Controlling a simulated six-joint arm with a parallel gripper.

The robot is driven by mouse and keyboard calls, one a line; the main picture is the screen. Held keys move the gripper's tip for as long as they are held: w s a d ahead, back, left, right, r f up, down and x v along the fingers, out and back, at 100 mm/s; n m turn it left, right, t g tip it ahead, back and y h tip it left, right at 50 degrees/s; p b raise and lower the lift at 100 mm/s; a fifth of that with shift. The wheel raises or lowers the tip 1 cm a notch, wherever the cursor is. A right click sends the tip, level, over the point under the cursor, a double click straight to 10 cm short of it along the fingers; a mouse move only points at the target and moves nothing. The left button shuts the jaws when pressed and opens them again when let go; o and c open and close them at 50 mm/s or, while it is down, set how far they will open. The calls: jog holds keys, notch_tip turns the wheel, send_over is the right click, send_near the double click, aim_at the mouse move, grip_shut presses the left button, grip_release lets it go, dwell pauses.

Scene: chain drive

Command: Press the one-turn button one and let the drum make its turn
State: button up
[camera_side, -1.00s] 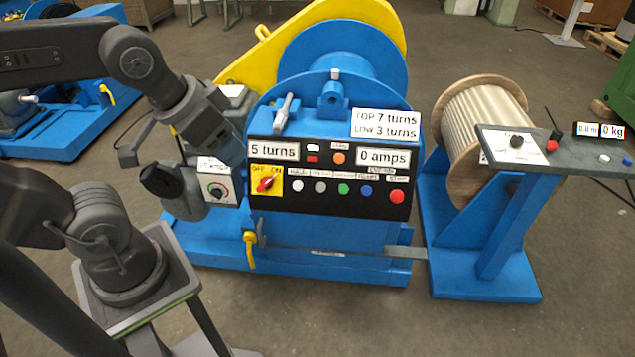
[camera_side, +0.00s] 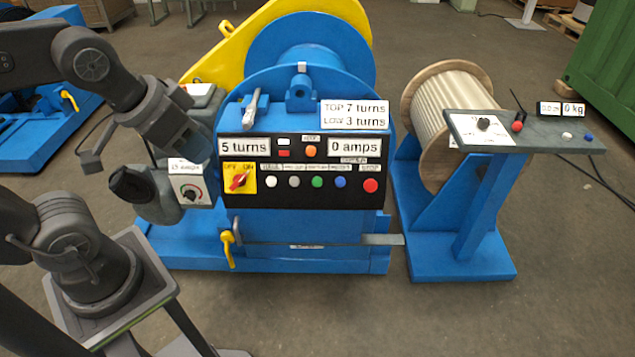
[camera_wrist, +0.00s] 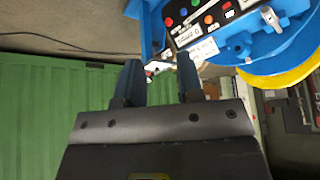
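The black control panel (camera_side: 300,192) on the blue drum stand carries a row of buttons: white (camera_side: 271,182), grey (camera_side: 294,182), green (camera_side: 317,182), blue (camera_side: 340,182) and red (camera_side: 371,186). Their small labels are too small to read, so I cannot tell which is button one. The displays read 5 turns (camera_side: 244,148) and 0 amps (camera_side: 355,147). The blue drum (camera_side: 309,62) is behind the panel. My gripper (camera_wrist: 160,78) shows in the wrist view with two fingers apart and nothing between them. Part of the panel shows beyond it, upside down, at the top.
A red rotary switch (camera_side: 237,182) on a yellow plate is at the panel's left. A grey knob box (camera_side: 190,190) stands left of it, near my arm. A yellow-handled lever (camera_side: 228,248) hangs below. A cable reel (camera_side: 440,120) and grey desk (camera_side: 500,130) stand right.

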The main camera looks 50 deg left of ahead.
grip_shut()
dwell(1.4)
